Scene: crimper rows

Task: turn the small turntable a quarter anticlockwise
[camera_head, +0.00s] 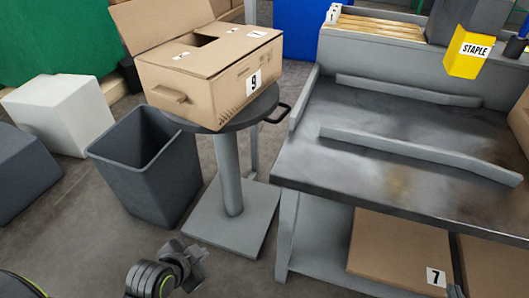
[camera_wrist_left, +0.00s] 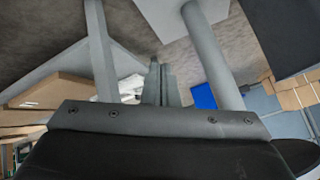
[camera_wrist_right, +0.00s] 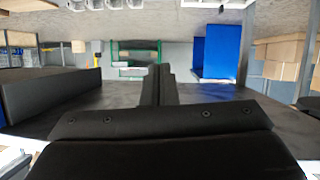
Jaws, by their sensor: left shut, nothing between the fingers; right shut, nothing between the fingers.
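The small turntable (camera_head: 262,107) is a dark round top on a grey column with a square base plate. A black loop handle (camera_head: 280,114) sticks out from its right rim. A cardboard box (camera_head: 205,75) marked 9 stands on it, one flap raised. My left gripper (camera_head: 196,258) is low in front of the base plate, apart from the turntable. Its fingers are closed and empty in the left wrist view (camera_wrist_left: 160,80), where the column (camera_wrist_left: 212,60) also shows. My right gripper (camera_wrist_right: 160,82) shows closed and empty in the right wrist view; I cannot make it out in the head view.
A grey workbench (camera_head: 400,180) with raised rails stands close to the right of the turntable. A dark bin (camera_head: 150,165) stands close to its left. A box marked 7 (camera_head: 400,247) lies on the bench's lower shelf. A yellow STAPLE holder (camera_head: 467,55) is at the bench's back.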

